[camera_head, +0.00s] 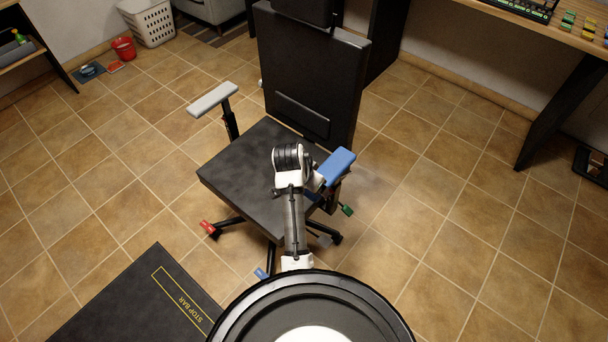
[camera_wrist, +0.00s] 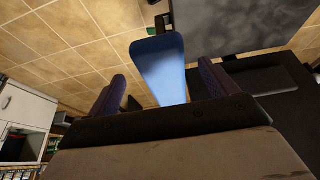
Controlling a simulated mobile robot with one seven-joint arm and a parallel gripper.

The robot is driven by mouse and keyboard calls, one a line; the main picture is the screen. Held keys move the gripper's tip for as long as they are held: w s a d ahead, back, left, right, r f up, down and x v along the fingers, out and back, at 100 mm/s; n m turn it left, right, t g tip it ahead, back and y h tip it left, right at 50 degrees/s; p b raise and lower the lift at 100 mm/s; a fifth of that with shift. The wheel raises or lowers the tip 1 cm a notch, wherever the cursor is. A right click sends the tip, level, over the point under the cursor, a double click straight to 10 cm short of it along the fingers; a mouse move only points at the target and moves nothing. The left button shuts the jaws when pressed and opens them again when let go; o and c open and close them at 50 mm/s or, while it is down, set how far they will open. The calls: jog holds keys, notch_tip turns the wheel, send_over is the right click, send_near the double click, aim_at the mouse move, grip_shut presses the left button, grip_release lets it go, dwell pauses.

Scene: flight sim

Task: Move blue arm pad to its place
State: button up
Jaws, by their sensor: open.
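The blue arm pad (camera_head: 337,165) is at the right side of the black office chair (camera_head: 250,175), at armrest height. In the wrist view the blue pad (camera_wrist: 160,68) extends away from me, its near part showing between my two dark fingers. My gripper (camera_head: 318,181) is open beside the pad's near left side in the head view. In the wrist view my gripper (camera_wrist: 162,88) has a finger on each side of the pad, with gaps visible. What supports the pad is mostly hidden by my arm.
A grey arm pad (camera_head: 212,99) tops the chair's left post. Red (camera_head: 208,227), green (camera_head: 347,210) and blue (camera_head: 261,273) pieces show around the chair base. A black mat (camera_head: 135,305) lies front left. A desk (camera_head: 565,30) stands right; tiled floor between is clear.

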jog(key=p+v, duration=0.2)
jog(key=v, duration=0.8)
jog(key=shift+r, duration=0.4)
